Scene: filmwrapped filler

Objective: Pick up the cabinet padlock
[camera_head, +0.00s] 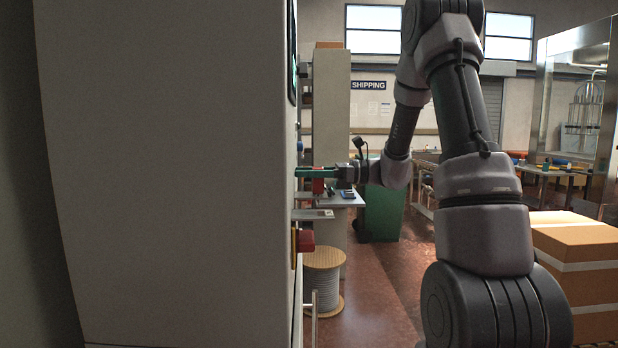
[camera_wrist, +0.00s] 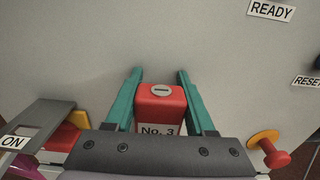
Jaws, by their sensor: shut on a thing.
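The red padlock (camera_wrist: 160,102), with a round slotted top and a "No. 3" label, sits between the two teal fingers of my gripper (camera_wrist: 160,76) in the wrist view. My gripper is shut on it, with one finger along each side. The grey cabinet face (camera_wrist: 200,40) is just beyond the fingertips. In the head view my gripper (camera_head: 302,172) reaches left to the side of the big cabinet (camera_head: 170,170). The padlock's lower part and shackle are hidden, so I cannot tell whether it is attached to the cabinet.
A red-and-yellow knob (camera_wrist: 268,148) juts out right of my gripper. A grey lever-like part with an "ON" label (camera_wrist: 12,142) is at left. In the head view a small shelf (camera_head: 312,214) and a red button (camera_head: 305,240) stick out below, above a cable spool (camera_head: 323,258).

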